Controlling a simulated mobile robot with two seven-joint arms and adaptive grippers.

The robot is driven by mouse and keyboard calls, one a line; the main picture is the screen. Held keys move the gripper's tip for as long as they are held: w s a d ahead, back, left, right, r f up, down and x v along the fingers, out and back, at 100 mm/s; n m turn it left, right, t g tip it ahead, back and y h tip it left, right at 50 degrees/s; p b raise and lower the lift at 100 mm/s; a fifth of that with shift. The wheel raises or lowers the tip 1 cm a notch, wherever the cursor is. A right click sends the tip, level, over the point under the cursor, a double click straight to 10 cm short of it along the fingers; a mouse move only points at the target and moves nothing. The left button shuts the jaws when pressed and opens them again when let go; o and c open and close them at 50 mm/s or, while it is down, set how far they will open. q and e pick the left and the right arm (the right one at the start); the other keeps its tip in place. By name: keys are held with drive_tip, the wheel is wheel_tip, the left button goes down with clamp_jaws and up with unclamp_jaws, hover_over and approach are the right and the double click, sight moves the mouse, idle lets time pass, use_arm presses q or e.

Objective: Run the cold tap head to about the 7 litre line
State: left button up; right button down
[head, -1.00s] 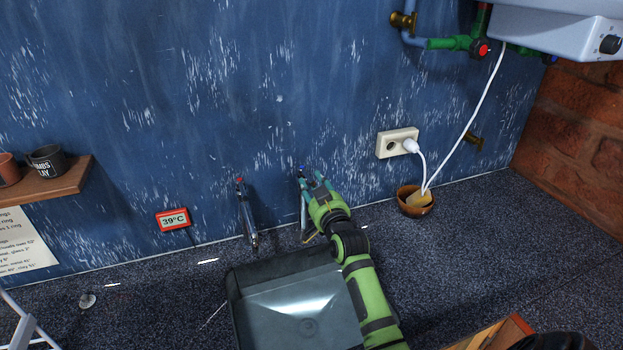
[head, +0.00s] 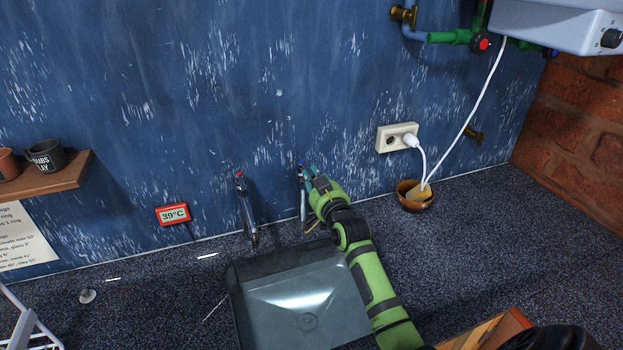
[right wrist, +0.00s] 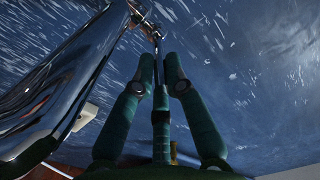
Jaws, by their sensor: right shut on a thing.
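The cold tap (head: 303,206), a slim chrome tap with a blue mark on top, stands at the wall behind the dark basin (head: 240,302). My right gripper (head: 311,175) is at the upper part of this tap, shut on its head. In the right wrist view my green fingers (right wrist: 162,66) close in around a thin dark part, and a large chrome piece fills the left side. The hot tap (head: 246,215), with a red mark, stands to the left, apart from my gripper. The basin's drain shows; I cannot make out running water or a litre line. My left gripper is out of view.
A red-framed display (head: 173,215) reads 39°C. A shelf (head: 50,183) with mugs is at left. The speckled counter is mostly clear.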

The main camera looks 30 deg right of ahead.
drive_tip(key=n+y+b, duration=0.1)
drive_tip(key=b, duration=0.1)
drive_tip(key=d+n+y+b, duration=0.1)
drive_tip(key=y, duration=0.1)
drive_tip(key=shift+d+r+t+b, duration=0.2)
drive_tip(key=shift+r+t+b, duration=0.1)
drive_tip(key=shift+r+b, duration=0.05)
drive_tip(key=c, duration=1.3)
unclamp_jaws()
drive_tip(key=shift+f, duration=0.1)
drive_tip(key=s, duration=1.2)
drive_tip(key=shift+a, duration=0.25)
